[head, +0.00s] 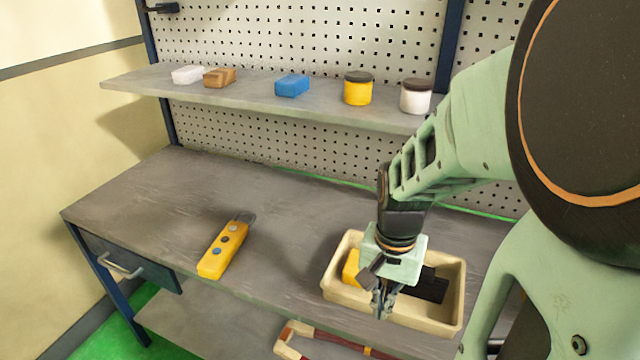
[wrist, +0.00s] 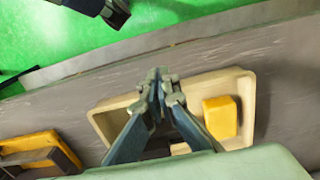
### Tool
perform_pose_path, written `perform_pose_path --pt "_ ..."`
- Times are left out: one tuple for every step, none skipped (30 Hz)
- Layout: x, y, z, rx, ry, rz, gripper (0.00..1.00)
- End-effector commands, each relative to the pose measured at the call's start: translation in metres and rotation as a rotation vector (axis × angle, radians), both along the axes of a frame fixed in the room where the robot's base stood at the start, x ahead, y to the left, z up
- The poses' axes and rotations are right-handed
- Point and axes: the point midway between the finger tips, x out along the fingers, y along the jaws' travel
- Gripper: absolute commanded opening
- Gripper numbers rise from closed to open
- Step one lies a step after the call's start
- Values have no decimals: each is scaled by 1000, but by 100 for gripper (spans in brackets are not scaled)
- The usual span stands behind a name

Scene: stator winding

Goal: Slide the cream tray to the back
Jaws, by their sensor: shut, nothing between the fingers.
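The cream tray (head: 452,292) sits near the front edge of the workbench at the right, and also shows in the wrist view (wrist: 237,86). It holds a yellow block (wrist: 221,117), partly hidden in the head view (head: 351,268), and a dark item (head: 433,287). My gripper (head: 381,312) is shut and empty, pointing down at the tray's front wall. In the wrist view its fingertips (wrist: 158,80) overlap that same wall. I cannot tell whether they touch it. My gripper and wrist hide part of the tray's inside.
A yellow control box (head: 225,248) lies on the bench (head: 150,195) left of the tray. The shelf (head: 135,82) above the back holds two jars and several blocks. A yellow and black object (wrist: 38,150) shows at the wrist view's lower left. Bare bench lies behind the tray.

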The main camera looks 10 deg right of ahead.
Motion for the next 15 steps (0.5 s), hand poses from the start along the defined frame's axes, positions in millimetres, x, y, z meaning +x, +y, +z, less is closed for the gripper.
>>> perform_pose_path --pt "-2 0 -10 1 5 -1 0" --pt "-2 0 -16 1 7 -1 0" --pt "-2 0 -23 0 6 -2 0" --pt "-2 0 -30 1 7 -2 0" --pt "-2 0 -37 1 7 -3 0" --pt "-2 0 -46 2 7 -3 0" --pt "-2 0 -51 1 7 -3 0" --pt "-2 0 -57 1 7 -3 0" --pt "-2 0 -65 0 6 -3 0" --pt "-2 0 -71 0 6 -3 0" --pt "-2 0 -77 0 6 -2 0" --pt "-2 0 -84 0 5 -2 0" --pt "-2 0 -89 0 6 -1 0" --pt "-2 0 -93 0 4 -1 0" --pt "8 -6 -88 -1 -2 -4 0"
